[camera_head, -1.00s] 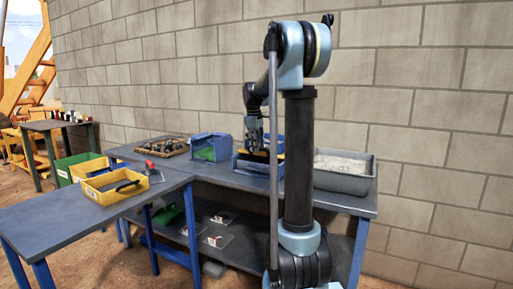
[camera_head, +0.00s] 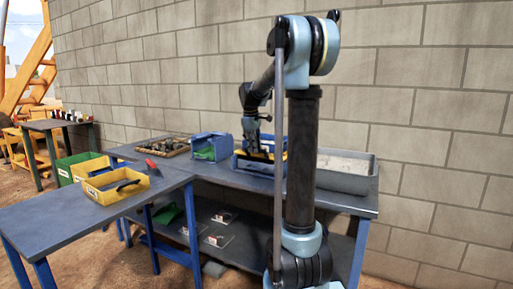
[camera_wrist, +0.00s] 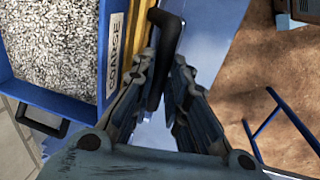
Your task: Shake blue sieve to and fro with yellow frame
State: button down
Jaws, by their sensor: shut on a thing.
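The blue sieve box (camera_head: 241,165) stands on the bench, partly hidden by my arm. In the wrist view the blue box (camera_wrist: 62,100) holds grey-white granules on the left. In the head view a bit of the yellow frame (camera_head: 284,156) shows behind my arm column. My gripper (camera_wrist: 166,75) is shut on a black bar handle (camera_wrist: 169,28) beside the frame; it also shows in the head view (camera_head: 252,148).
A grey tray of pale material (camera_head: 345,178) stands right of the sieve. A blue bin (camera_head: 211,146) and a tray of rocks (camera_head: 163,147) stand left. A yellow tray (camera_head: 115,190) lies on the near table. The bench's front edge is close to my gripper.

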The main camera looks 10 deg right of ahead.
jog(key=shift+s+a, duration=0.65)
jog(key=shift+s, duration=0.25)
jog(key=c, duration=1.6)
grip_release()
jog(key=shift+o, duration=0.2)
jog(key=shift+r, duration=0.1)
notch_tip(320, 180, up, 12)
jog(key=s+a, duration=0.1)
jog(key=shift+s+a+f, duration=0.2)
jog(key=shift+s+f, duration=0.05)
jog(key=shift+s, duration=0.15)
